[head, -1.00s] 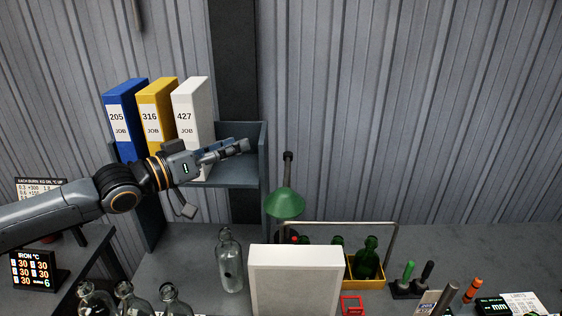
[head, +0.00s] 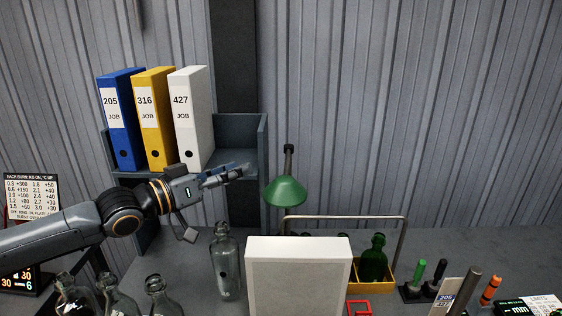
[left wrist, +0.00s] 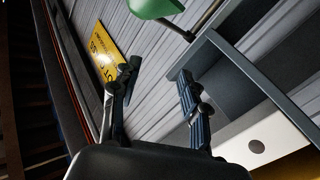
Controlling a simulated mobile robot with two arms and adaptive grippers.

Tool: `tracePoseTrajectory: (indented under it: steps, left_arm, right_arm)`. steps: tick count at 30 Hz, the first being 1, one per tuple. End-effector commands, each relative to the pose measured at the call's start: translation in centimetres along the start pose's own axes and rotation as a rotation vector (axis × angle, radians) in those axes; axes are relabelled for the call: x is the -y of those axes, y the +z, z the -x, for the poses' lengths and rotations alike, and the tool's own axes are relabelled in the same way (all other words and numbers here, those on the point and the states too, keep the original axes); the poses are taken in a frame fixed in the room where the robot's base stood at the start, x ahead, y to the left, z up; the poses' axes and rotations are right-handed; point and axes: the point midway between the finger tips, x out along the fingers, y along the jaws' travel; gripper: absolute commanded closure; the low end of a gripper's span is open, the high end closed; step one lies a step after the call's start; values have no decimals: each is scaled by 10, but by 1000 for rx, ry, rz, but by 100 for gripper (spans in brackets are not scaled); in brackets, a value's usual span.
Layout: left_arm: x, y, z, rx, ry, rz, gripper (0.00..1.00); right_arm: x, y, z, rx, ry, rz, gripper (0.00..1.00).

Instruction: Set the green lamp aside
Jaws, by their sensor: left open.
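My left gripper (head: 236,171) is left of the lamp, in front of the shelf, apart from the shade. In the left wrist view its fingers (left wrist: 158,82) are spread with nothing between them. My right gripper is not in view.
A shelf (head: 262,150) holds blue, yellow and white binders (head: 190,120). A white box (head: 298,280) stands in front of the lamp. A yellow crate (head: 385,275) with a handle holds green bottles. Clear bottles (head: 226,265) stand at left. Bench at back right is clear.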

Motion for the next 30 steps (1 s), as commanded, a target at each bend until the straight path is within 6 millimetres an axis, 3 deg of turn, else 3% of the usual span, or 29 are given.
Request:
tracePoseTrajectory:
  steps: [18, 24, 30]
  left_arm:
    - [-3, -4, -114, 1, 2, 0, 55]
    - [-2, -2, -131, 0, 1, 1, 55]
    - [-1, 0, -134, 0, 1, 1, 55]
  right_arm:
    - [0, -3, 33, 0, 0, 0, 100]
    - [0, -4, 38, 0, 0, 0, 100]
    - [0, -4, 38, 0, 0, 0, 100]
